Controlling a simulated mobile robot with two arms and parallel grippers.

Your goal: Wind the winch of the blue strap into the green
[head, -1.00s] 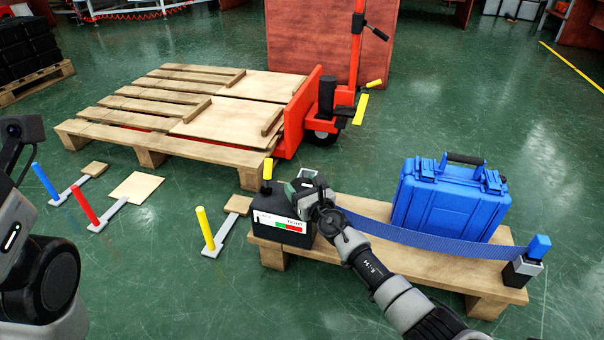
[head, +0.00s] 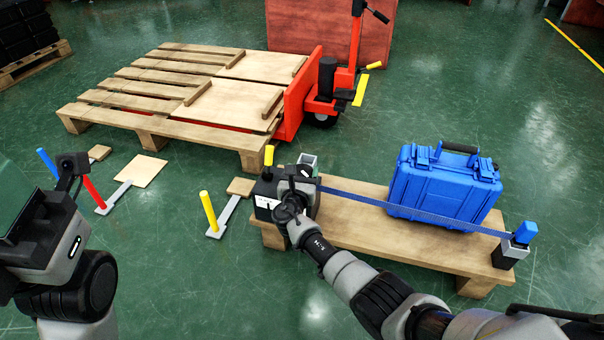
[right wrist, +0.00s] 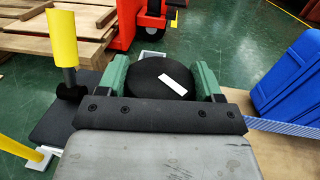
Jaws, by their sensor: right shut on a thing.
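The black winch box (head: 266,190) sits at the left end of a low wooden bench, with a yellow-gripped lever (head: 269,156) upright on it. The white scale strip (head: 264,202) on its front is mostly hidden by my right gripper. The blue strap (head: 400,206) runs from the winch past the front of a blue case to a blue-topped post (head: 517,242), nearly straight. My right gripper (head: 303,172) is shut on the winch's round black knob (right wrist: 150,72), which carries a white mark; the green fingers are on both sides of it. My left arm is at the left; its fingers are unclear.
The blue case (head: 445,188) stands on the bench (head: 370,240). Yellow (head: 208,210), red (head: 93,192) and blue (head: 47,163) posts stand on the floor at left. A pallet (head: 170,100) with a red pallet jack (head: 330,95) is behind.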

